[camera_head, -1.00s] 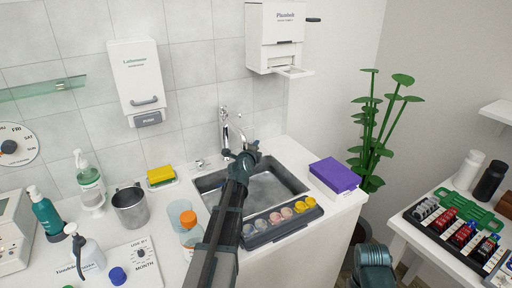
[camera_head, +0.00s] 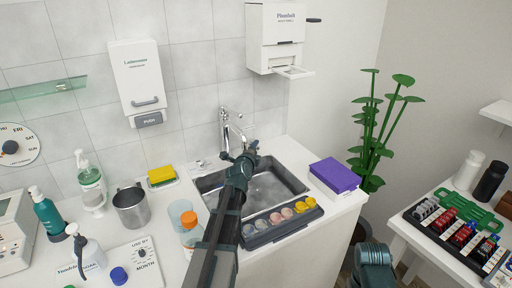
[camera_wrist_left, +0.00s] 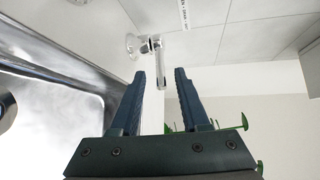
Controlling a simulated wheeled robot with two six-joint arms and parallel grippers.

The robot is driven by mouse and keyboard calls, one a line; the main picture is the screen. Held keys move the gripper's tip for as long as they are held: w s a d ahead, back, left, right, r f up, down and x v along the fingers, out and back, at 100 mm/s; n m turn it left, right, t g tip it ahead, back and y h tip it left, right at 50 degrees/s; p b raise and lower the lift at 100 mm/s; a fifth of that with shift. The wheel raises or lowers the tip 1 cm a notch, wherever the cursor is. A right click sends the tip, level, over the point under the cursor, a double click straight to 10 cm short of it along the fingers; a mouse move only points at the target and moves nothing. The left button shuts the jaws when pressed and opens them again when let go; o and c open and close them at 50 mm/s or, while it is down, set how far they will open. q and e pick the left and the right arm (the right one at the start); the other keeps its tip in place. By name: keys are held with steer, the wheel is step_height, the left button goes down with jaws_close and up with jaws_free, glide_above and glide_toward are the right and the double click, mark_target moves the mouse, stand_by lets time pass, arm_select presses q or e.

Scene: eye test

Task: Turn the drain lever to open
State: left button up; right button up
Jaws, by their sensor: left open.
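The drain lever (camera_wrist_left: 161,72) shows in the left wrist view as a small chrome bar on a round base, beside a printed label strip (camera_wrist_left: 184,14). It points down in that picture, and its end appears between my fingertips; I cannot tell whether they touch. In the head view I cannot make the lever out; my gripper seems to cover it. My left gripper (camera_head: 246,150) is over the back of the sink (camera_head: 296,182); its two fingers (camera_wrist_left: 160,75) are apart with nothing gripped. A teal part of my right arm shows at the bottom edge; its gripper is not visible.
The faucet (camera_head: 224,125) stands just behind my left gripper. A tray of coloured discs (camera_head: 258,238) lies on the sink's front edge. A purple box (camera_head: 335,174) is right of the sink. An orange-capped bottle (camera_head: 190,232) and a metal mug (camera_head: 131,207) stand left.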

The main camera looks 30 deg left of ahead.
arm_select(q)
steer(key=f+v, duration=0.2)
steer(key=v, duration=1)
steer(key=shift+s+f, duration=0.25)
steer(key=shift+s, duration=0.05)
